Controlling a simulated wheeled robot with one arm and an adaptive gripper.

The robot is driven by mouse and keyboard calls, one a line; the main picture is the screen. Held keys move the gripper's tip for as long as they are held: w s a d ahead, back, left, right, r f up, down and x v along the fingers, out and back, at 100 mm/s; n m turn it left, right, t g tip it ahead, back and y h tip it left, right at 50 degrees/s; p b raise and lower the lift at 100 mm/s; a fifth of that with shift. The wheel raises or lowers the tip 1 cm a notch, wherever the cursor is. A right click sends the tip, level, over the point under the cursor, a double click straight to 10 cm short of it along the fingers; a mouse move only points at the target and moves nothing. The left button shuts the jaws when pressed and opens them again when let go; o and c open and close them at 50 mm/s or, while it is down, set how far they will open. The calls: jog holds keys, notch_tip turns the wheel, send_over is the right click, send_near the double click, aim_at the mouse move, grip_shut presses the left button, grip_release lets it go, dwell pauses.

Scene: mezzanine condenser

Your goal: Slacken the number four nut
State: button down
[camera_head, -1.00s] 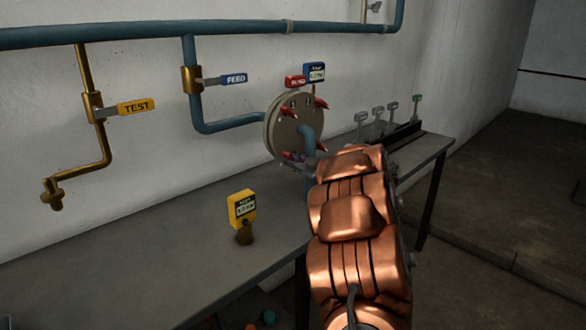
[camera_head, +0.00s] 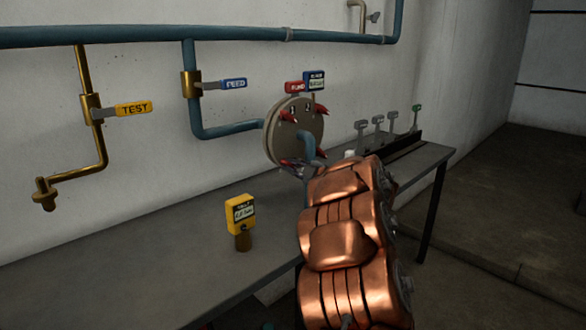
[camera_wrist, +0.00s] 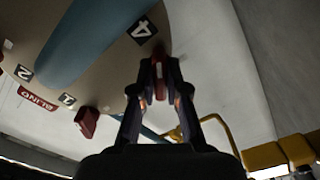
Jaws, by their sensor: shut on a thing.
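The round tan flange (camera_head: 278,140) sits on the blue pipe against the wall, with red nuts (camera_head: 320,110) around its rim. In the wrist view, the number 4 plate (camera_wrist: 142,31) is on the flange (camera_wrist: 110,75). A red nut (camera_wrist: 159,82) right beside that plate is between my fingertips. My gripper (camera_wrist: 159,72) is shut on this nut. Another red nut (camera_wrist: 87,121) stands free at the lower left. In the head view my copper-coloured arm reaches the flange's lower edge, and the held nut cannot be made out there.
A yellow gauge (camera_head: 240,210) stands on the grey bench (camera_head: 130,270). A blue gauge (camera_head: 314,79) and a red tag (camera_head: 294,87) are atop the flange. FEED (camera_head: 233,84) and TEST (camera_head: 133,108) valve handles are to the left. Several small levers (camera_head: 378,122) stand behind my arm.

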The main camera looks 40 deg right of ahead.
jog(key=c, duration=1.2)
grip_release()
jog(key=s, duration=1.2)
jog(key=shift+a, duration=0.15)
